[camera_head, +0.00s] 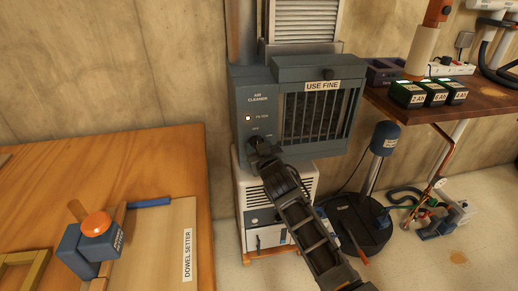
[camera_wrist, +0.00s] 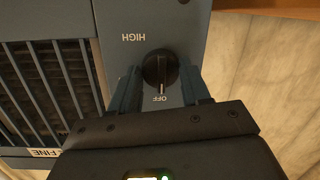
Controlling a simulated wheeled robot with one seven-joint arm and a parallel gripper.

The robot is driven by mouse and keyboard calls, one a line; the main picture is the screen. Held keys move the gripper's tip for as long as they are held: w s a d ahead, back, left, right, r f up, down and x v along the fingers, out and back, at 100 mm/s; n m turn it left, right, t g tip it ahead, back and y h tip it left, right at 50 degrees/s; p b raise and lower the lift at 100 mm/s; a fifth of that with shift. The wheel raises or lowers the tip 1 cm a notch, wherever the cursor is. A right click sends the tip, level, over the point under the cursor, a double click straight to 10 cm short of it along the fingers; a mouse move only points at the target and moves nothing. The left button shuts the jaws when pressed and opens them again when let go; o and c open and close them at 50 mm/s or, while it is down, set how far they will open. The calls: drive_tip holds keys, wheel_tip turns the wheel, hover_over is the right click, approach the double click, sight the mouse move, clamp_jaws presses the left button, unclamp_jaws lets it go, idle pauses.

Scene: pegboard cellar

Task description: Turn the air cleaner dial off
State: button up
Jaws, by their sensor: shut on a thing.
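The air cleaner (camera_head: 262,78) is a blue-grey box on the wall with a barred grille and a "USE FINE" label. Its black dial (camera_wrist: 160,66) sits on the panel beside the grille, with HIGH and OFF marked around it. The wrist view shows the panel upside down. The dial's white pointer line points at the OFF mark. My gripper (camera_head: 262,152) reaches up to the panel's lower left. Its fingers also show in the wrist view (camera_wrist: 160,88), one on each side of the dial, shut on it. In the head view the gripper mostly hides the dial.
A wooden bench (camera_head: 110,160) with a dowel setter board (camera_head: 184,215) stands at left. A white cabinet (camera_head: 240,205) is below the air cleaner. A dark shelf (camera_head: 470,112) with several batteries is at right, above a round-based stand (camera_head: 355,230) and hoses.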

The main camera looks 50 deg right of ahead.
idle(0.4)
drive_tip(key=o, duration=1.1)
drive_tip(key=shift+c, duration=0.2)
drive_tip(key=v, duration=0.7)
drive_tip(key=shift+s+a, duration=0.25)
drive_tip(key=shift+s, duration=0.1)
